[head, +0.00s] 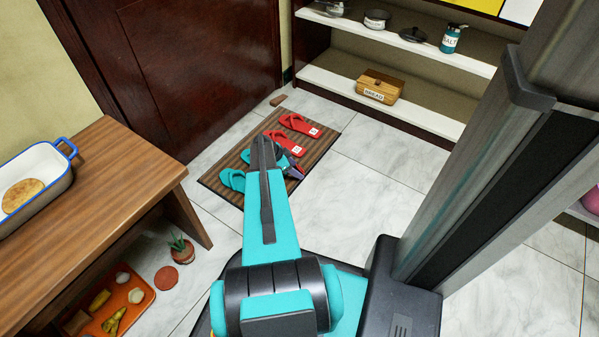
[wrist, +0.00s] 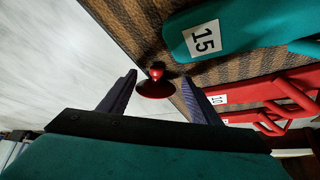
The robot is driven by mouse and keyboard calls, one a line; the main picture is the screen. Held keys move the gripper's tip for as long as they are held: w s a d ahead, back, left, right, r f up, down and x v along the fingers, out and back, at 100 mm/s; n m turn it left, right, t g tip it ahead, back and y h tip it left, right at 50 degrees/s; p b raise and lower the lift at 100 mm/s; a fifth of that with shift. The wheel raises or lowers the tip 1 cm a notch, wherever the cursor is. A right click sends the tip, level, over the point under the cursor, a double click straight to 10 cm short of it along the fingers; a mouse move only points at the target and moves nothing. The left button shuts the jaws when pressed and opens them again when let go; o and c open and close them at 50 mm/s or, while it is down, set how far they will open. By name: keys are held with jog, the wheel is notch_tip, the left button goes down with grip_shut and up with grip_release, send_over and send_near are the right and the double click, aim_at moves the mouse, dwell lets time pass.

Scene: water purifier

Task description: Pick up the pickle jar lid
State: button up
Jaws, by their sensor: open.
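A dark red round lid with a small knob (wrist: 155,84) shows in the wrist view, by the edge of the striped mat. I take it to be the pickle jar lid. My gripper (wrist: 158,77) is open, and the lid appears between its two fingers, with gaps to both sides. I cannot tell how far beyond the fingertips it lies. In the head view my arm reaches over the mat, and the lid is mostly hidden; only a small red patch shows by the gripper.
Teal slippers (head: 232,180) and red slippers (head: 300,124) lie on the striped mat (head: 325,143). A wooden bench (head: 120,165) stands left, with a cactus pot (head: 182,250) and orange tray (head: 137,281) on the floor nearby. Shelves (head: 425,116) stand behind. The tiled floor right of the mat is clear.

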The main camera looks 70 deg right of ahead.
dwell(0.4)
grip_shut()
